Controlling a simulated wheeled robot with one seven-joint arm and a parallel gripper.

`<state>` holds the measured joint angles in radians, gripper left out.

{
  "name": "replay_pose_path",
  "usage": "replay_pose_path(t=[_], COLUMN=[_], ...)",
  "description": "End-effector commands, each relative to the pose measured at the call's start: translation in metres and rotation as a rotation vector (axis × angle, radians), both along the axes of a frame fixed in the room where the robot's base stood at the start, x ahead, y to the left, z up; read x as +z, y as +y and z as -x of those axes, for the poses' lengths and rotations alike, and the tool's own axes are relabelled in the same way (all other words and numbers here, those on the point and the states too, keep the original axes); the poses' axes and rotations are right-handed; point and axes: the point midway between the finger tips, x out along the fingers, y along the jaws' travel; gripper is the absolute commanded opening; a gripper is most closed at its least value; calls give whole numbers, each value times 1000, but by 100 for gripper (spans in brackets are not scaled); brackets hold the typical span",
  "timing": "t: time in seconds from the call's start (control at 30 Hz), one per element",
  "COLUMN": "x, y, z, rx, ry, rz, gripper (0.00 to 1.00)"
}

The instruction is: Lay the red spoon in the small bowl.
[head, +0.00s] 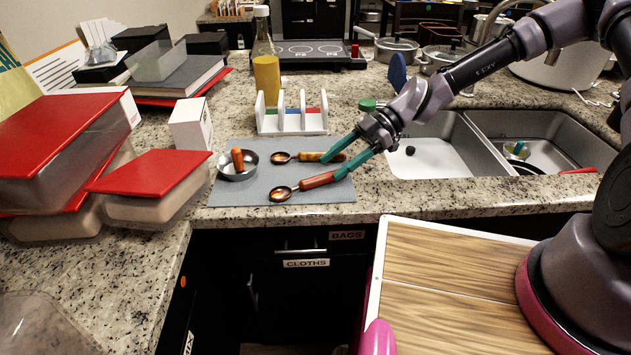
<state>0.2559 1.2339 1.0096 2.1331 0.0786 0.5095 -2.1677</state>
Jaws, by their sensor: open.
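The red spoon (319,180) lies on a grey mat (229,195) on the counter, its dark bowl end to the left and its red handle to the right. The small metal bowl (224,172) stands at the mat's left side with an orange-brown object (237,160) in it. My gripper (328,169) has teal fingers, open and apart, pointing left at the mat's right side. Its lower fingertip overlaps the red handle's right end in view; I cannot tell whether they touch. Its upper fingertip is by the handle of a second spoon (308,156).
A white divided rack (291,122) and an oil bottle (266,75) stand behind the mat. Red books (150,172) and a white box (191,124) are to the left. A sink (440,135) is to the right. The counter's front edge runs just below the mat.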

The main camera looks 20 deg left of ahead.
Motion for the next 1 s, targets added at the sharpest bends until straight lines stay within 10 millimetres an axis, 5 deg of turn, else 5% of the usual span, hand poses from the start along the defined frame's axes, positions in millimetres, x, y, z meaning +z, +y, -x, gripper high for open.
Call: replay_pose_path(t=[0.4, 0.67, 0.83, 1.0], x=[-24, -25, -25, -25], y=[35, 36, 36, 36], z=[28, 29, 29, 29], rx=[0, -1, -1, -1], ry=[0, -1, -1, -1], rz=[2, 0, 0, 0], gripper=[66, 66, 1, 0])
